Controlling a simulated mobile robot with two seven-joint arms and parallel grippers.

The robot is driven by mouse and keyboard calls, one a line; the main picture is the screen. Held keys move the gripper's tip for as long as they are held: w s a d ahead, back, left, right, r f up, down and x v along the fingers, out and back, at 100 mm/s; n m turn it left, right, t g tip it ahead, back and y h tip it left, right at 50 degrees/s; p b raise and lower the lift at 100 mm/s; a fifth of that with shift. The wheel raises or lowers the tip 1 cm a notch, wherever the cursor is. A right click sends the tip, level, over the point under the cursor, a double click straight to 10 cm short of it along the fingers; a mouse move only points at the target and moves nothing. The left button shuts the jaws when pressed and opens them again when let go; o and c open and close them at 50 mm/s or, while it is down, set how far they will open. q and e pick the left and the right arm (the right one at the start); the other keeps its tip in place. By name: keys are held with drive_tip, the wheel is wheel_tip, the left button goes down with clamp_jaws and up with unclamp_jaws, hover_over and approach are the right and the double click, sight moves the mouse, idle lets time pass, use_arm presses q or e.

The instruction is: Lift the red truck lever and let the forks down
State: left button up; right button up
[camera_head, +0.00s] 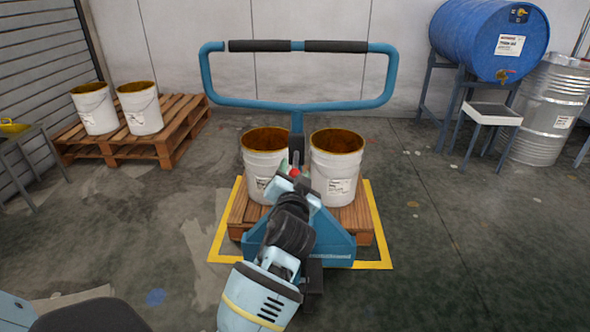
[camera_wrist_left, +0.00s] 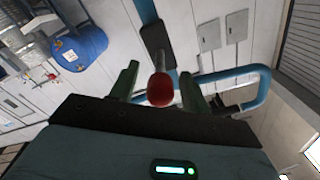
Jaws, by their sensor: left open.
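The red lever knob (camera_head: 294,172) sits low on the blue pallet truck (camera_head: 340,245), below its loop handle (camera_head: 347,46). My left gripper (camera_head: 293,163) is at the knob, its arm partly covering the truck's body. In the left wrist view, the red knob (camera_wrist_left: 160,90) lies between the two green fingers of my open left gripper (camera_wrist_left: 158,76). I cannot tell whether either finger touches it. The forks are hidden under a wooden pallet (camera_head: 363,215) bearing two open white buckets (camera_head: 336,165). My right gripper is not in view.
A yellow floor marking (camera_head: 378,225) frames the loaded pallet. Another pallet (camera_head: 180,122) with two buckets stands back left. A blue drum (camera_head: 487,35) on a stand and a metal drum (camera_head: 548,105) are at the right. The floor at right (camera_head: 450,240) is clear.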

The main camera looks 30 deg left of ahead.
use_arm(q)
drive_tip(key=shift+x, duration=0.85)
drive_tip(key=shift+c, duration=0.4)
clamp_jaws()
